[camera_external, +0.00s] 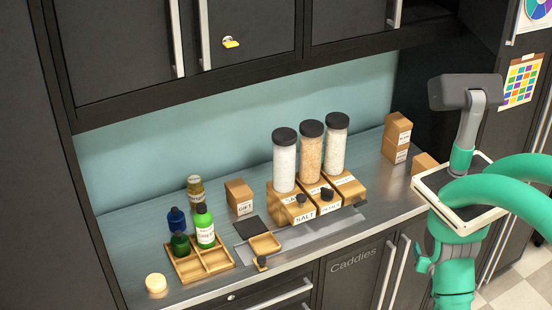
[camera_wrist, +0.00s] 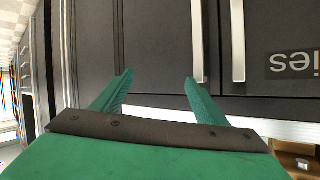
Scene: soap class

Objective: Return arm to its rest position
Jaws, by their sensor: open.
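My gripper (camera_wrist: 160,80) shows in the wrist view with its two green fingers spread apart. Nothing is between them. Beyond the fingers are dark cabinet doors with pale handles, and the label lettering appears upside down. In the external view my green arm (camera_external: 515,172) is bent at the right, in front of the counter's right end. Its lower part hangs in front of the lower cabinets. The fingertips cannot be made out clearly there.
Dark upper cabinets (camera_external: 250,30) hang above. Lower doors marked "Caddies" (camera_external: 353,260) face the floor area.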

